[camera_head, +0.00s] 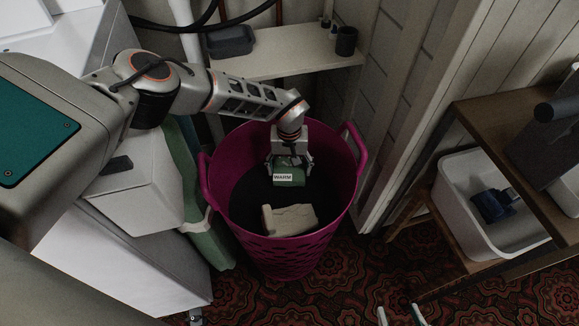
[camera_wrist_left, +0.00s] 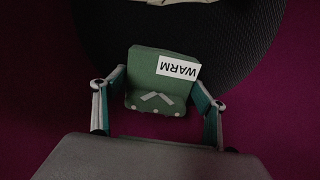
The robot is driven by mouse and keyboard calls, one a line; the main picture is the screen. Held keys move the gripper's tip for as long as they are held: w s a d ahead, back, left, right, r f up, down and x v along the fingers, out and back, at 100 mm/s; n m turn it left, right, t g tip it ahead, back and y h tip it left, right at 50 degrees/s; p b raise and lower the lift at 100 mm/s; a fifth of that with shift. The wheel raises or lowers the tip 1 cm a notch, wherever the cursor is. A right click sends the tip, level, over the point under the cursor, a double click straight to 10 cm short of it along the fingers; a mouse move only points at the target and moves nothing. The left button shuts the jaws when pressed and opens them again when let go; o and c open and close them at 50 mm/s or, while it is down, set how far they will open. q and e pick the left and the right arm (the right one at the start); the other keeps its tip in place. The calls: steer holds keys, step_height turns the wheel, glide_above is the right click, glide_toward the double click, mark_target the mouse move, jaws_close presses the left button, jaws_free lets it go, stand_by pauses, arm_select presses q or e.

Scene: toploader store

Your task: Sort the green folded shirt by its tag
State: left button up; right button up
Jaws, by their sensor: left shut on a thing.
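The green folded shirt (camera_head: 288,174) carries a white tag reading "WARM". My left gripper (camera_head: 289,166) is shut on the shirt and holds it inside the mouth of a magenta laundry basket (camera_head: 228,140). In the left wrist view the shirt (camera_wrist_left: 150,88) sits between the two fingers of the gripper (camera_wrist_left: 158,98), with the tag (camera_wrist_left: 178,68) upside down. A beige folded cloth (camera_head: 290,219) lies in the basket below the shirt. My right gripper (camera_head: 401,315) shows only as pale tips at the bottom edge of the head view; its opening is unclear.
A white shelf (camera_head: 280,55) with a dark tray (camera_head: 230,41) and a dark cup (camera_head: 346,41) is behind the basket. A wooden rack at right holds a white bin (camera_head: 459,185) with a dark blue item (camera_head: 493,205). Patterned carpet (camera_head: 350,285) is open in front.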

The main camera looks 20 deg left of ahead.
arm_select(q)
steer(key=shift+f, duration=0.25)
steer(key=o, duration=1.3)
